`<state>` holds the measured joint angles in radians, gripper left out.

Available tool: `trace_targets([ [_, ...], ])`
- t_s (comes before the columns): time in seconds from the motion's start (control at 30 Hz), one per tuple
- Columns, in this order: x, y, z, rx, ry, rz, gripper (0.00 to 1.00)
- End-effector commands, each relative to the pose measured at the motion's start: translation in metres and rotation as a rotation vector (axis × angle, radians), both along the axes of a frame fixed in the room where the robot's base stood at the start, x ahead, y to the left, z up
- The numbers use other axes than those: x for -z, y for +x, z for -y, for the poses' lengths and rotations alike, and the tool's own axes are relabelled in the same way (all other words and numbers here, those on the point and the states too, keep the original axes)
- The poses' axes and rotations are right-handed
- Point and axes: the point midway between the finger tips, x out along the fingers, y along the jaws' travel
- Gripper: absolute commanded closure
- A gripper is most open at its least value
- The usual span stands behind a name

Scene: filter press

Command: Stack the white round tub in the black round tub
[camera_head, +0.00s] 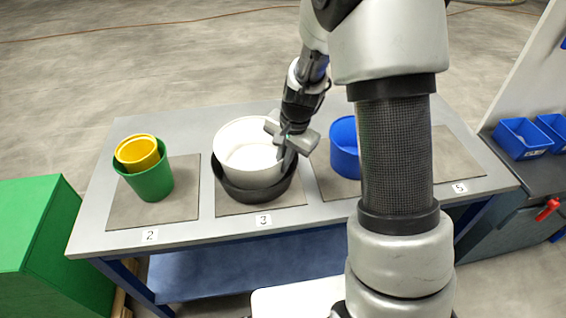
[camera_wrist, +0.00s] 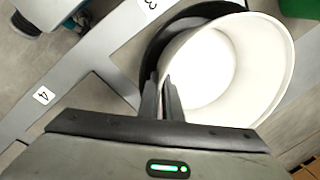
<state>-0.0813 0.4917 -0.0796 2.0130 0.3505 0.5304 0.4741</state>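The white round tub (camera_head: 247,150) sits inside the black round tub (camera_head: 236,194) on the mat marked 3, its upper part standing above the black rim. The wrist view shows the white tub (camera_wrist: 238,75) off-centre over the black tub (camera_wrist: 152,58), whose dark rim shows on one side. Whether the white tub rests on the bottom is hidden. My gripper (camera_head: 284,160) is at the right side of the white rim. In the wrist view, the fingers (camera_wrist: 165,92) are close together with the white wall between them.
A green tub (camera_head: 152,182) holding a yellow tub (camera_head: 138,153) stands left on mat 2. A blue tub (camera_head: 344,150) stands right, partly hidden by my arm. Blue bins (camera_head: 522,138) lie at far right. The mat marked 5 (camera_head: 455,158) shows bare in its visible part.

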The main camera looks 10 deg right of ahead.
Motion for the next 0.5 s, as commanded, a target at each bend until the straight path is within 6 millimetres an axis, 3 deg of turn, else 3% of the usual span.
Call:
trace_targets([
  [0.5,0.011,0.0,0.0,0.0,0.0,0.001,1.0],
])
